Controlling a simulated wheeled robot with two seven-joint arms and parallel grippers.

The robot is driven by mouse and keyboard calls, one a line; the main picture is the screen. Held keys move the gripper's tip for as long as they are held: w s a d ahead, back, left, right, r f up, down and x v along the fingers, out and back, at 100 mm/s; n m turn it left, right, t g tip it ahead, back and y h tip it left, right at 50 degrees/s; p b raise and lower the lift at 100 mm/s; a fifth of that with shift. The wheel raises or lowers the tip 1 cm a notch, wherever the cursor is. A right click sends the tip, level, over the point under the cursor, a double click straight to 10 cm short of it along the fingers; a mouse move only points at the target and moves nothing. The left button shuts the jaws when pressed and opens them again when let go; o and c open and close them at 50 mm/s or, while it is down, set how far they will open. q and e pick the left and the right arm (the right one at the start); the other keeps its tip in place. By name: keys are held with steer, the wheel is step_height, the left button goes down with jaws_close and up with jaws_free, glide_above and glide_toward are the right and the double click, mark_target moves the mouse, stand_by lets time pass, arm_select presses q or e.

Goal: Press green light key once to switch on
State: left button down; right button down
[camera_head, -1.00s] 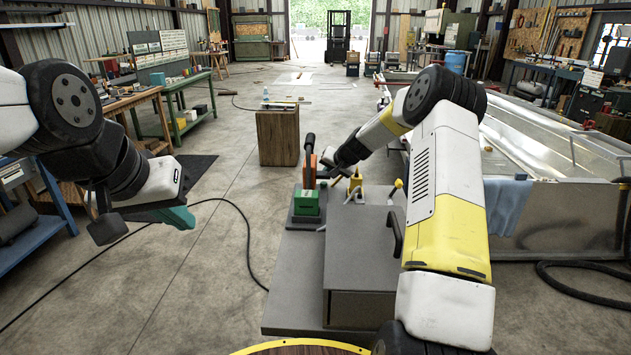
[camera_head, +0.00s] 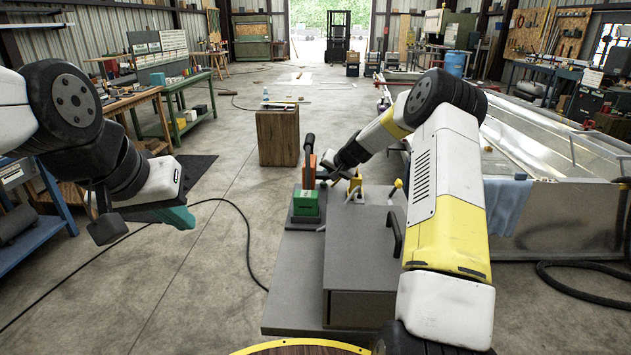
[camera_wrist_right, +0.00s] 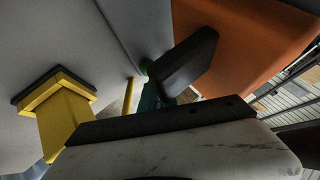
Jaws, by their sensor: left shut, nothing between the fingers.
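A green box (camera_head: 306,203) with an upright orange part (camera_head: 309,168) and a black handle stands on a dark base at the far end of the grey bench. The orange part fills the upper right of the right wrist view (camera_wrist_right: 235,45). A small green round piece (camera_wrist_right: 145,66), possibly the green key, shows beside a dark finger of my right gripper (camera_wrist_right: 185,62). Its lit state and any contact cannot be told. In the head view my right gripper (camera_head: 328,168) is close to the orange part; its jaw opening is unclear.
A yellow piece (camera_head: 355,186) stands right of the green box, near my right wrist. A grey cabinet with a dark handle (camera_head: 362,240) fills the bench's right side. A wooden block (camera_head: 278,138) stands behind. A black cable crosses the open floor on the left.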

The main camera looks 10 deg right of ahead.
mark_target(325, 184)
steer(key=shift+s+a+f, duration=0.1)
steer(key=shift+f, duration=0.05)
steer(key=shift+r, duration=0.75)
steer(key=shift+r, duration=0.15)
steer(key=shift+r, duration=2.4)
